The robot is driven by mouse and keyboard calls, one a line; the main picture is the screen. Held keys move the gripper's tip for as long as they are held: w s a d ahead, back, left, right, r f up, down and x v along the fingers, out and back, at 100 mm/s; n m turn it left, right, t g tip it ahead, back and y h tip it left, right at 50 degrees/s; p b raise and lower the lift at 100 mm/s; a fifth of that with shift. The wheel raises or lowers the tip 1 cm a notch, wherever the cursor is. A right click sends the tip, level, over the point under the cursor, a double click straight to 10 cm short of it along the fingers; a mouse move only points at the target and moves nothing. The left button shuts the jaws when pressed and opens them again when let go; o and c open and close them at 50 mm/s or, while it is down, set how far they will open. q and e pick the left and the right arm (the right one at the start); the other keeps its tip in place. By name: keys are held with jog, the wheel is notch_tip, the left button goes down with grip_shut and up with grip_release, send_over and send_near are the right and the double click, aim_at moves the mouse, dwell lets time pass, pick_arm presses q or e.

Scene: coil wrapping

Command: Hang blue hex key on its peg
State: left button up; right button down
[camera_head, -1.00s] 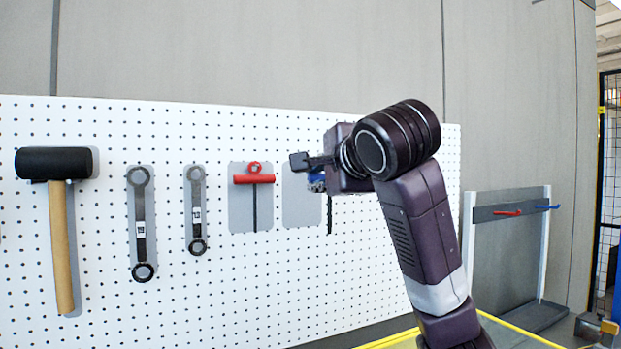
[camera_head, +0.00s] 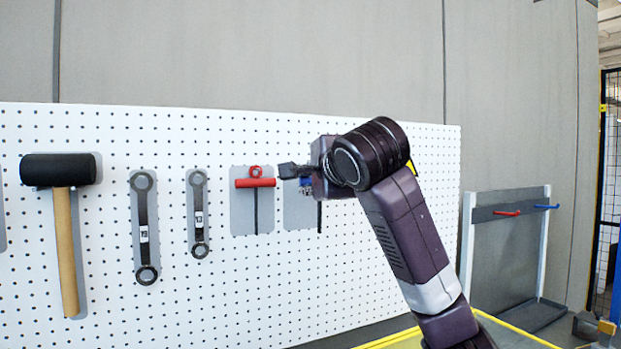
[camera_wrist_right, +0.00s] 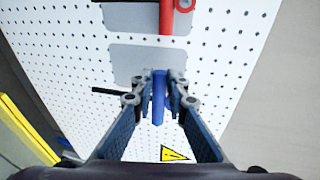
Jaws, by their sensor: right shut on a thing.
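The blue hex key has a blue handle (camera_wrist_right: 159,98) and a thin dark shaft. In the head view its shaft (camera_head: 319,217) hangs down below my right gripper (camera_head: 297,172). In the wrist view my right gripper (camera_wrist_right: 161,82) is shut on the blue handle, and the shaft points left. A bare grey backing patch (camera_head: 298,214) lies on the board right of the red hex key. The shaft stands in front of or beside this patch's right edge; the gap to the board is unclear. The peg is hidden. My left gripper is out of view.
The red hex key (camera_head: 255,183) hangs just left of the grey patch. Two wrenches (camera_head: 198,215) and a mallet (camera_head: 58,170) hang further left on the white pegboard (camera_head: 110,310). A grey rack (camera_head: 500,250) with red and blue bars stands at the right.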

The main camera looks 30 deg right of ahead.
jog(key=shift+w+r+p, duration=0.1)
jog(key=shift+w+p, duration=0.2)
jog(key=shift+w, duration=0.3)
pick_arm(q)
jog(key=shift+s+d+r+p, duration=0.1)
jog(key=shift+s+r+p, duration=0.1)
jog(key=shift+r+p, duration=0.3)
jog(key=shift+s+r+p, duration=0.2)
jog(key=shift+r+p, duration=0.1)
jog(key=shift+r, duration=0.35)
pick_arm(e)
jog(key=x, duration=0.3)
jog(key=shift+w+a+r, duration=0.15)
jog(key=shift+w+a, duration=0.05)
jog(key=shift+w, duration=0.3)
jog(key=c, duration=1.8)
grip_release()
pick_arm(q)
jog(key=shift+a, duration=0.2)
pick_arm(e)
jog(key=shift+s, duration=0.1)
